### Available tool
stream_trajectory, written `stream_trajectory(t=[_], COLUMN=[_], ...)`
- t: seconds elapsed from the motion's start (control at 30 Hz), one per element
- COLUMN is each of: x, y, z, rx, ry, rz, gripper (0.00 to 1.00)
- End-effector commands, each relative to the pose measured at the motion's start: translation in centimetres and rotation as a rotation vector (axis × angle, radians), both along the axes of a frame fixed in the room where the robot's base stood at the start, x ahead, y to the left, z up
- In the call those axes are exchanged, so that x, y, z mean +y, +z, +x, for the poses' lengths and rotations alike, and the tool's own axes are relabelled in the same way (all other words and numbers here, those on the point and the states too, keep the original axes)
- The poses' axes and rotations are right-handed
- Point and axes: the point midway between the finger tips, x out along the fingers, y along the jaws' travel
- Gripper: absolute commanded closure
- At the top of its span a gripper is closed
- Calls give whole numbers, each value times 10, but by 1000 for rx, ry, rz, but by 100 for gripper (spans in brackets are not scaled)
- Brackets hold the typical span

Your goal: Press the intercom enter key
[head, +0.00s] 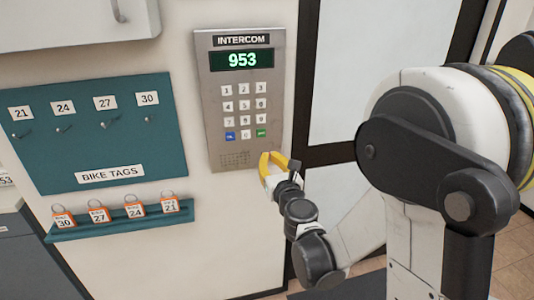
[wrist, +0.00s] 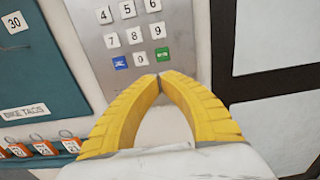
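The grey metal intercom panel (head: 214,88) is mounted on the wall, and its display (head: 242,60) reads 953 in green. The green key (head: 261,133) is at the bottom right of the keypad, with the blue key (head: 230,136) at the bottom left. In the wrist view the green key (wrist: 162,53) lies just above my fingertips, to the right of the 0 key (wrist: 141,58). My gripper (head: 273,158) has yellow fingers, whose tips meet in the wrist view (wrist: 158,77) with nothing between them. Whether the tips touch the panel cannot be told.
A teal bike tags board (head: 90,130) with hooks hangs left of the panel. A dark-framed door (head: 305,90) is at the right. A white cabinet (head: 75,25) is at the upper left.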

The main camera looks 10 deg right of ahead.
Motion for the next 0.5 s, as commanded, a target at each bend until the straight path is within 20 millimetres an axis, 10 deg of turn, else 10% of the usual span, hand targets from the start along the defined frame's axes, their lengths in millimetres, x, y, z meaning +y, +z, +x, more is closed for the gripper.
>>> stream_trajectory(t=[0.5], x=[0], y=[-3], z=[103], rx=[-2], ry=[0], rz=[-3], gripper=[100])
